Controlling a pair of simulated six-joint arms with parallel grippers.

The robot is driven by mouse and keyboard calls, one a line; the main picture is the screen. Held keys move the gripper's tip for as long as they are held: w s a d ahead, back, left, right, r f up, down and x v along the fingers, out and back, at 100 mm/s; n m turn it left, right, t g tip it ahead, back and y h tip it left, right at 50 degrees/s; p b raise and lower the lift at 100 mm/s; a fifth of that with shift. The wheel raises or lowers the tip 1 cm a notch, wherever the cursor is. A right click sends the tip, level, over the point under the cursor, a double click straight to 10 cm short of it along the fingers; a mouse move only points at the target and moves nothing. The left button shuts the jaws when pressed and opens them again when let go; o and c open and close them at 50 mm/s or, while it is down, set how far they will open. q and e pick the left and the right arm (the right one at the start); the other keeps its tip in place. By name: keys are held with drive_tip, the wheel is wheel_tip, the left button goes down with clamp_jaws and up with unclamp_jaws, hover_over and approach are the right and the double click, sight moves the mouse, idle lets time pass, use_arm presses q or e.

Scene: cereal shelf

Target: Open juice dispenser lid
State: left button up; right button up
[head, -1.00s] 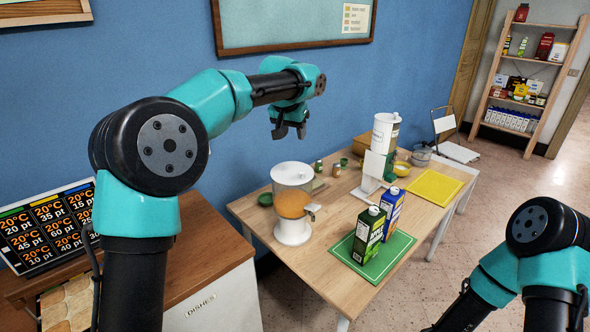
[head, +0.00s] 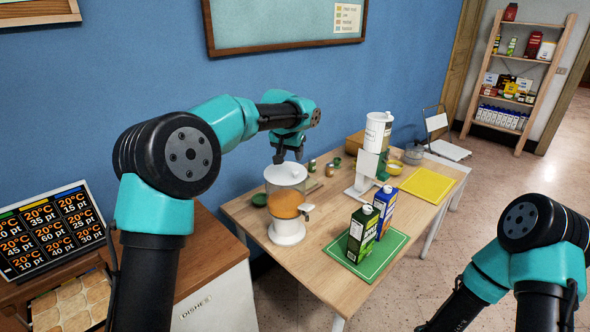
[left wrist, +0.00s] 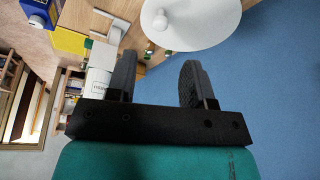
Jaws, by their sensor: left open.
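The juice dispenser (head: 286,205) stands on the wooden table, with a clear tank of orange juice on a white base and a tap on its right side. Its round white lid (head: 285,175) is on top. In the left wrist view the lid (left wrist: 212,22) and its white knob (left wrist: 160,20) show at the top edge. My left gripper (head: 290,154) is open and empty, above and close to the lid. In the left wrist view its fingertips (left wrist: 157,59) appear apart from the knob. My right arm shows at the lower right, but its gripper is out of view.
Green and blue cartons (head: 364,230) stand on a green mat (head: 385,250) right of the dispenser. A white cereal dispenser (head: 377,145) stands farther back. The front-left tabletop is clear.

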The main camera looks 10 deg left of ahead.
sight(295, 171)
use_arm(q)
drive_tip(key=x, duration=0.8)
drive_tip(key=shift+w+f, duration=0.15)
drive_tip(key=shift+c, duration=0.2)
clamp_jaws()
